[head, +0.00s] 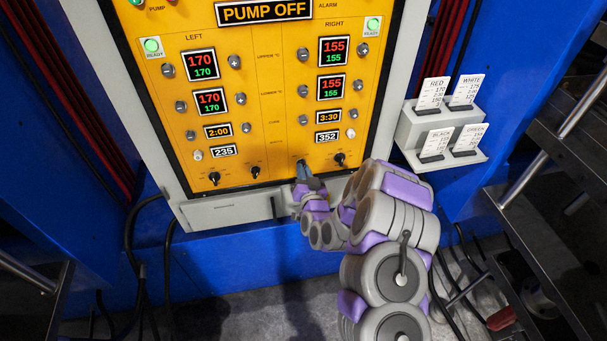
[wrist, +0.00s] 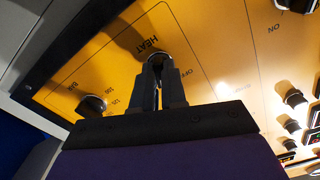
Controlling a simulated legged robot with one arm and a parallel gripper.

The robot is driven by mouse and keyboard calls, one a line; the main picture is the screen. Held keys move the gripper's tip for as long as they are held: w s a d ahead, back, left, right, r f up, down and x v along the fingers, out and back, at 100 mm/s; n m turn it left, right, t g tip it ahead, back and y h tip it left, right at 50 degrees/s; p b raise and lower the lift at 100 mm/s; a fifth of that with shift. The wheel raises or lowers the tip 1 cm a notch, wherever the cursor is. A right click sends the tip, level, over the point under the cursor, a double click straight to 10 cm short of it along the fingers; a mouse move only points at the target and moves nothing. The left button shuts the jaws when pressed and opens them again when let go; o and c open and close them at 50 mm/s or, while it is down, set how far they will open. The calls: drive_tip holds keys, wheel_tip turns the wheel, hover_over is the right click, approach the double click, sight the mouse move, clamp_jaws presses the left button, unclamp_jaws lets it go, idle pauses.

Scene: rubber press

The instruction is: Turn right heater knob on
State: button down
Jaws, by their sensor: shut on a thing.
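The right heater knob (wrist: 156,59) sits on the yellow panel beside the "HEAT" label in the wrist view. My gripper (wrist: 158,85) is shut on it, with one finger on each side. In the head view my gripper (head: 304,172) reaches the bottom row of the panel's right half, and its fingers cover most of that knob. The knob's exact pointer angle is hidden by the fingers. "OFF" is printed near the fingers in the wrist view.
Another black knob (head: 339,158) is close to the right of my gripper; it also shows in the wrist view (wrist: 92,105). Two similar knobs (head: 214,177) (head: 255,171) are on the left half. A card holder (head: 407,130) stands right of the panel.

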idle(0.3)
drive_tip(key=c, duration=1.2)
unclamp_jaws()
drive_tip(key=shift+p+v, duration=4.7)
drive_tip(key=shift+v, duration=3.95)
